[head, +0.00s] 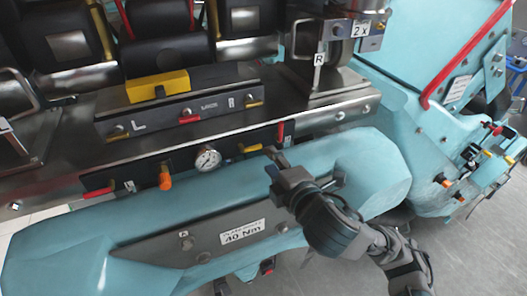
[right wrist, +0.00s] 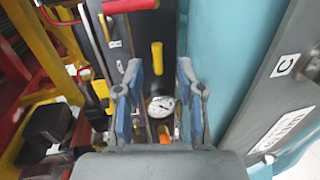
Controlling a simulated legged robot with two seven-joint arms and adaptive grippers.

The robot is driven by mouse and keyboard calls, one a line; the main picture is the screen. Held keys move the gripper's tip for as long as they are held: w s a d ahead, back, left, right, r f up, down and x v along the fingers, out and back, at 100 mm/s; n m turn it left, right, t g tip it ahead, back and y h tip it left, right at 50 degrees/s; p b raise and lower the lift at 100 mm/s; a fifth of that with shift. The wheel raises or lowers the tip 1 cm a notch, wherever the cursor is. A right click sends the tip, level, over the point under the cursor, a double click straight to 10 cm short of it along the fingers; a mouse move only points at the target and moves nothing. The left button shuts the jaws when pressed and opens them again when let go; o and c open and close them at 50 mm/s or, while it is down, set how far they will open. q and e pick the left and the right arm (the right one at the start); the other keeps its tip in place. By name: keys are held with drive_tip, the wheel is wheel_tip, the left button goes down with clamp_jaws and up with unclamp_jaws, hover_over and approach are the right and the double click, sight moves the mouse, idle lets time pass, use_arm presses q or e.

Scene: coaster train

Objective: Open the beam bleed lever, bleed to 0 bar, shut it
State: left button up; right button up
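The black front panel of the beam carries a round white pressure gauge (head: 207,159), a yellow lever (head: 252,148), an orange knob (head: 165,178) and red levers at right (head: 281,132) and left (head: 98,192). No label I can read tells which is the bleed lever, and the gauge reading is too small. My right gripper (head: 273,162) is open and empty just in front of the yellow lever. In the right wrist view its fingers (right wrist: 159,75) stand apart, with the yellow lever (right wrist: 157,55) between and beyond the tips; contact is unclear. My left gripper is out of view.
A teal padded bar (head: 90,240) with a "40 Nm" plate (head: 243,232) runs below the panel, under my right arm. A ledge above carries a yellow block (head: 157,86). Coloured levers (head: 470,165) sit on the right-hand housing.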

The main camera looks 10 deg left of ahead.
drive_tip(key=v, duration=0.5)
drive_tip(key=shift+d, duration=0.25)
drive_tip(key=shift+a, duration=0.1)
